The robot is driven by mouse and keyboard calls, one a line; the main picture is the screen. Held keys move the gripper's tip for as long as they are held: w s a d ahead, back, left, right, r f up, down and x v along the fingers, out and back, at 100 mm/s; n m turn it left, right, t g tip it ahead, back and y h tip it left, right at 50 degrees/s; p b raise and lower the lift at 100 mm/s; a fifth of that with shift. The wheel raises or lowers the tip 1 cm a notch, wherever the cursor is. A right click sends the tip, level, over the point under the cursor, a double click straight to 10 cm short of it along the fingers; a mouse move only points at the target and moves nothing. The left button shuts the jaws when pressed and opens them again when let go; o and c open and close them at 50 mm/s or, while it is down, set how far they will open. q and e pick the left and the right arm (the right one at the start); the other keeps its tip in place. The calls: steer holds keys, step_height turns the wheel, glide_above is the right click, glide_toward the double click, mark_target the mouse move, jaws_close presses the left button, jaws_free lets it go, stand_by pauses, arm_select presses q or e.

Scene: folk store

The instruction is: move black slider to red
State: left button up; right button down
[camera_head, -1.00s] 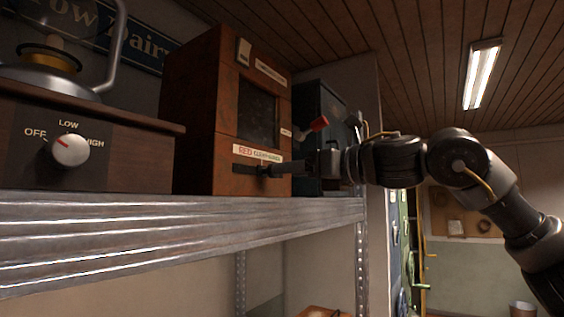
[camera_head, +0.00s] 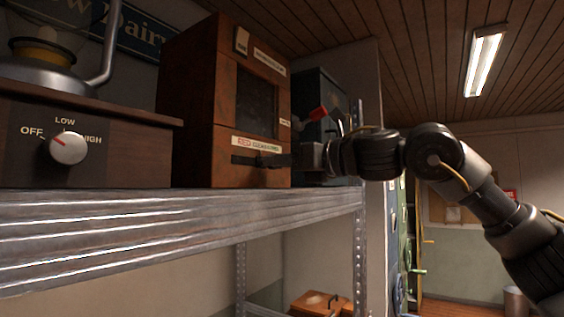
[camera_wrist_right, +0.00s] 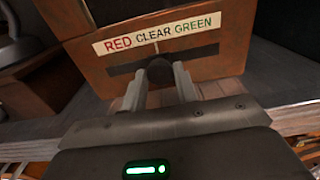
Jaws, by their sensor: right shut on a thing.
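The wooden box (camera_head: 196,110) stands on the metal shelf. Its front has a RED CLEAR GREEN label (camera_wrist_right: 157,36) above a dark horizontal slot (camera_wrist_right: 205,54). The black slider (camera_wrist_right: 158,68) is a dark knob in the slot, roughly under the word CLEAR, with RED to its left. My right gripper (camera_wrist_right: 162,76) reaches the box front from the right in the head view and is shut on the slider, one finger on each side. In the head view the knob is hard to tell from the dark slot and fingers. My left gripper is not in view.
A wooden unit with an OFF LOW HIGH dial (camera_head: 68,148) stands left of the box. A dark cabinet (camera_head: 318,95) with a red-tipped lever (camera_head: 318,114) is close behind my right gripper. The metal shelf edge (camera_head: 180,225) runs below the box.

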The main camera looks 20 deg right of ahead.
steer(key=shift+s+a+b, duration=0.5)
steer(key=shift+s+a, duration=0.4)
steer(key=shift+a, duration=0.2)
steer(key=shift+s+a+b, duration=0.45)
steer(key=shift+s+a, duration=0.4)
steer(key=shift+a, duration=0.2)
steer(key=shift+w+d+f, duration=0.1)
steer(key=shift+w+d, duration=0.05)
steer(key=c, duration=1.5)
jaws_free()
steer(key=o, duration=0.4)
steer(key=shift+s+a, duration=0.2)
steer(key=shift+a, duration=0.05)
steer(key=shift+d, duration=0.2)
